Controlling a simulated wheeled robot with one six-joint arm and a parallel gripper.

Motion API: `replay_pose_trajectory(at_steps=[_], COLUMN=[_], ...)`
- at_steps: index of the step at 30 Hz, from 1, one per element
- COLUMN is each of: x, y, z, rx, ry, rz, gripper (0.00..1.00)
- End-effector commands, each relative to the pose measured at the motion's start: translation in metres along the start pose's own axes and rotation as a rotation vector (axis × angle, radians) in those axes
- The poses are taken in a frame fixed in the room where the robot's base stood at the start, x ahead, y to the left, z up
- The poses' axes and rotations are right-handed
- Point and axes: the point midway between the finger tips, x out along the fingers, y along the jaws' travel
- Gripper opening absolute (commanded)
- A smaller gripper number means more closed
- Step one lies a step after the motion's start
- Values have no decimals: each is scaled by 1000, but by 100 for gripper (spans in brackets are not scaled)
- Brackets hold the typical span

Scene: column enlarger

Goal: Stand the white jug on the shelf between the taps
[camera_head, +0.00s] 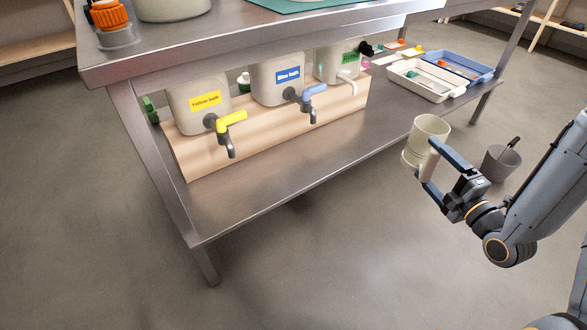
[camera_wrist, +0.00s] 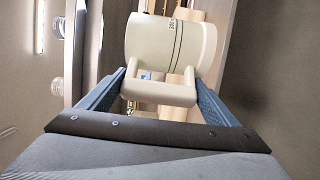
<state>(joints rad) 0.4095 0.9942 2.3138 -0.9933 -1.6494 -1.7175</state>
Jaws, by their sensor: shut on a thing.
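The white jug (camera_head: 426,138) is a cream cup with a handle, held in the air in front of the shelf's right part. My gripper (camera_head: 432,168) is shut on it. The wrist view shows the jug (camera_wrist: 170,44) with dark marks on its side and its handle (camera_wrist: 160,91) between the fingers (camera_wrist: 158,90). The metal shelf (camera_head: 270,185) runs under the table. Three taps face its front edge: a yellow tap (camera_head: 231,120), a blue tap (camera_head: 313,92) and a white tap (camera_head: 347,82). They belong to labelled containers on a wooden riser.
Shelf space in front of the riser (camera_head: 270,135) is bare. A white tray (camera_head: 420,83) and a blue tray (camera_head: 450,66) sit at the shelf's right end. A grey bin (camera_head: 500,163) stands on the floor behind my gripper. The tabletop edge (camera_head: 230,50) overhangs the containers.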

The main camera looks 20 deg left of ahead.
Motion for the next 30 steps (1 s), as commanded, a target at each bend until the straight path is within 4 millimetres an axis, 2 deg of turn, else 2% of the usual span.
replay_pose_trajectory(at_steps=[1, 9, 19, 23, 26, 30], x=[-2, -20, -20, -8, 14, 51], y=[-22, -86, -135, -150, -157, -154], z=[0, -22, -50, -62, -77, -98], rx=[3, 6, 2, -2, -5, -8], ry=[23, 183, 356, 428, 497, 566], rz=[1, 12, 23, 23, 21, 19], gripper=[22, 22, 22, 22, 22, 22])
